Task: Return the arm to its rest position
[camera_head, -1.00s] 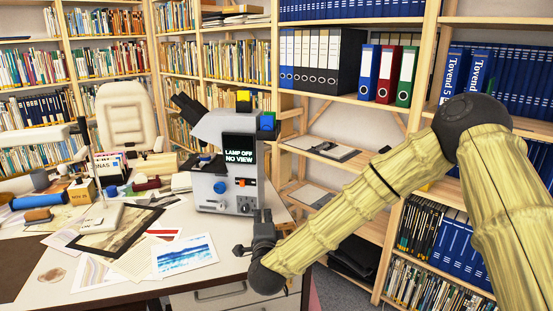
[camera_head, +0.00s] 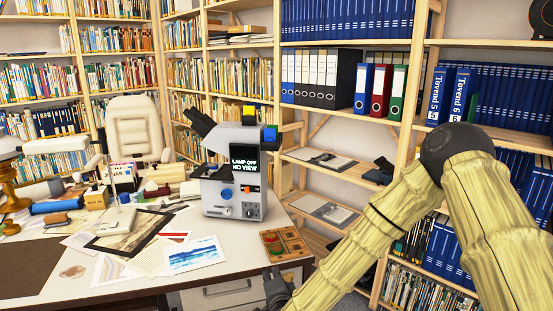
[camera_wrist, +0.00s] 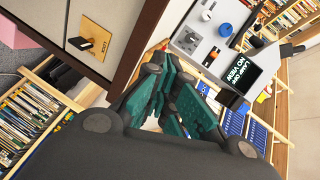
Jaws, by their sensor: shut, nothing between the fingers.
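My gripper (camera_head: 277,284) is at the bottom of the head view, in front of the desk's front right edge, low and partly cut off by the frame. In the wrist view its dark fingers with green pads (camera_wrist: 172,103) are shut with nothing held. My bent yellowish arm takes up the right side of the head view. The grey microscope (camera_head: 233,178), its screen reading "LAMP OFF NO VIEW", stands on the desk (camera_head: 205,284) behind the gripper, clear of it.
A wooden tray (camera_head: 304,252) with coloured pieces lies at the desk's right edge, close to the gripper. A drawer (camera_head: 226,298) is below the desk edge. Bookshelves (camera_head: 357,125) stand behind my arm. Prints (camera_head: 195,254) lie on the desk.

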